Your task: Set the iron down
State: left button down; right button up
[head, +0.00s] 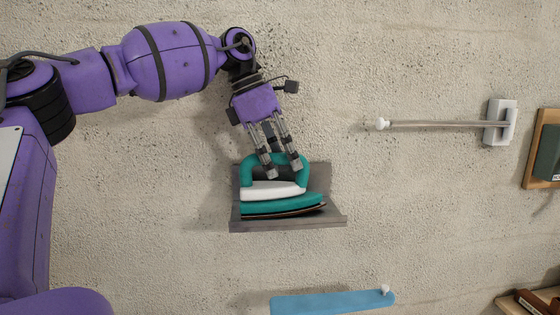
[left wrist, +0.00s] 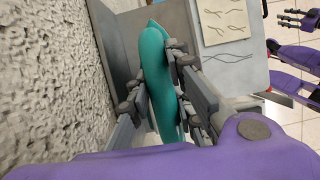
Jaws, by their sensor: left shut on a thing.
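The iron (head: 272,191), teal with a white band and a dark soleplate, is upright at a grey ledge with a back plate (head: 325,220) on the wall. Its nose points right. I cannot tell whether the soleplate touches the ledge. My left gripper (head: 283,170) comes down from above and is shut on the iron's teal handle. In the left wrist view, the fingers (left wrist: 165,95) lie on both sides of the teal handle (left wrist: 157,75). What seems to be my right gripper (left wrist: 292,20) shows small at the upper right of that view, away from the iron.
A rail with a white knob (head: 440,125) sticks out right of the iron. A blue bar (head: 330,302) lies below the ledge. A wood-framed dark panel (head: 548,150) and a wooden shelf (head: 512,303) are at the right edge. Bare rough wall surrounds the ledge.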

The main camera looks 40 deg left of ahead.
pick_arm(q)
jog(key=shift+f, duration=0.15)
jog(key=shift+d, duration=0.1)
jog(key=c, duration=1.6)
grip_release()
jog(key=shift+f, duration=0.2)
jog(key=shift+o, duration=0.2)
jog(key=shift+r, duration=0.1)
jog(key=v, duration=1.2)
jog(key=shift+s, duration=0.1)
